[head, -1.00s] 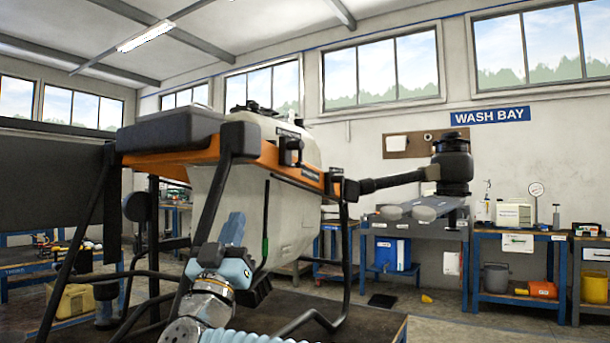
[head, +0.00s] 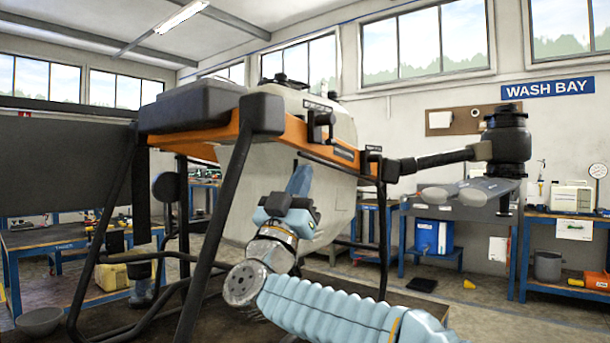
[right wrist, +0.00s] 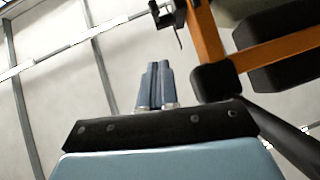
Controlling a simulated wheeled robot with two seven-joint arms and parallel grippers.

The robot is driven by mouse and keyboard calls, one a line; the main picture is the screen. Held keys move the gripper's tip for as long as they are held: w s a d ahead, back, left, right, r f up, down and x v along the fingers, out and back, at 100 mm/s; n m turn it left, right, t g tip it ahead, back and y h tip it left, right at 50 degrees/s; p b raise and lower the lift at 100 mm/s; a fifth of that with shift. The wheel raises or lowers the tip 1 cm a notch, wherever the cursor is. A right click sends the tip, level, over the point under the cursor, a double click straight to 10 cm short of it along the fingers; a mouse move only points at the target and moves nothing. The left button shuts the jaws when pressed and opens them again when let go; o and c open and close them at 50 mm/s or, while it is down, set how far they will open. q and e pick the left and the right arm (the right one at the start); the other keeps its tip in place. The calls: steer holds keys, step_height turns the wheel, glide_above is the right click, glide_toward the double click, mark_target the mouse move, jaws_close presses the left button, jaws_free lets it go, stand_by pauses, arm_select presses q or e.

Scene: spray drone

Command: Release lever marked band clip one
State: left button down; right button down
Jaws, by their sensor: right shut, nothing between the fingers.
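The spray drone has an orange frame (head: 300,134), black legs and a pale tank (head: 340,190). A black clip or lever (head: 318,118) stands on the orange frame below a small dark label I cannot read. A similar dark part (right wrist: 171,18) hangs by the orange frame at the top of the right wrist view. I cannot tell which is band clip one. My right gripper (head: 301,178) is in front of the tank, below the frame, its fingers pointing up. In the right wrist view its blue-grey fingers (right wrist: 154,85) are together and empty, apart from the clip. My left gripper does not show.
A black leg (head: 215,220) stands just left of my right gripper. A black rotor arm (head: 440,160) with a motor (head: 506,140) reaches right. Blue workbenches (head: 570,220) line the back wall. A yellow box (head: 112,276) is at the left.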

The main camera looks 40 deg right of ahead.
steer(key=w+d+r+p, duration=0.3)
steer(key=w+d+r, duration=0.1)
steer(key=d, duration=0.4)
steer(key=shift+r, duration=0.75)
steer(key=shift+f, duration=0.1)
